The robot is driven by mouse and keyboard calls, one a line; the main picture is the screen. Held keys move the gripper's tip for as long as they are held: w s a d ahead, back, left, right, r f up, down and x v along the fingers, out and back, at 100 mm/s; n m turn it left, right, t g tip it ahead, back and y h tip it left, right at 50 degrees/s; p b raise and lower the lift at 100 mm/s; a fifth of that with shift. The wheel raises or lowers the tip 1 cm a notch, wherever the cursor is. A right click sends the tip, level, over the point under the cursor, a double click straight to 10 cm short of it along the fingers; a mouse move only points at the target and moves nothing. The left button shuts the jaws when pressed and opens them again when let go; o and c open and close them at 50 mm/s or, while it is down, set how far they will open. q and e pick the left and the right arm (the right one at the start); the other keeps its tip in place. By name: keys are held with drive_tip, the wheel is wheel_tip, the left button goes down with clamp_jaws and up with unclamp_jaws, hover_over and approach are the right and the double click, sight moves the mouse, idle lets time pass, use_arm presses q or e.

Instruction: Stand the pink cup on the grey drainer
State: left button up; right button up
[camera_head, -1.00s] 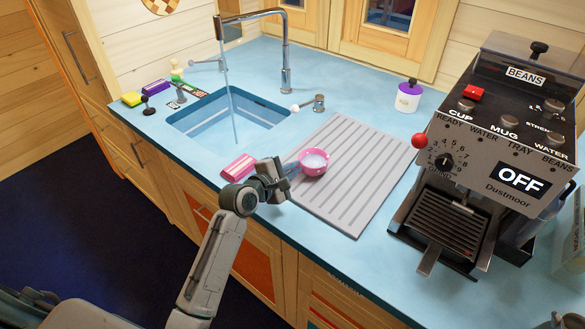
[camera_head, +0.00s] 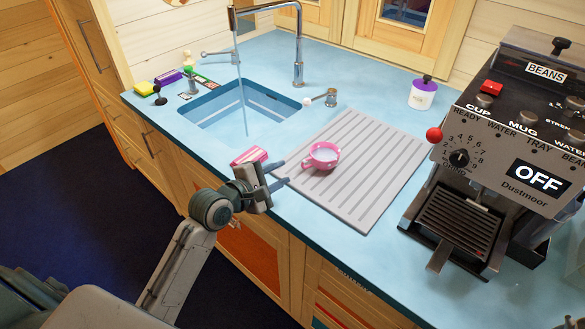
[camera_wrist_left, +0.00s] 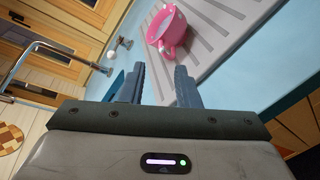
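The pink cup (camera_head: 321,156) stands upright on the ridged grey drainer (camera_head: 372,178), near its left edge, with its handle turned toward my left gripper. My left gripper (camera_head: 281,173) is open and empty, a short way to the left of the cup and apart from it. In the left wrist view the cup (camera_wrist_left: 167,30) lies beyond the two spread fingers (camera_wrist_left: 158,84), on the drainer (camera_wrist_left: 215,25). My right gripper is not in view.
A sink (camera_head: 240,108) with a running tap (camera_head: 297,50) is left of the drainer. A coffee machine (camera_head: 500,150) stands right, a lidded white jar (camera_head: 422,94) behind. Most of the drainer is clear.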

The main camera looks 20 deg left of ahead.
use_arm(q)
drive_tip(key=shift+v, duration=1.2)
drive_tip(key=shift+o, duration=0.2)
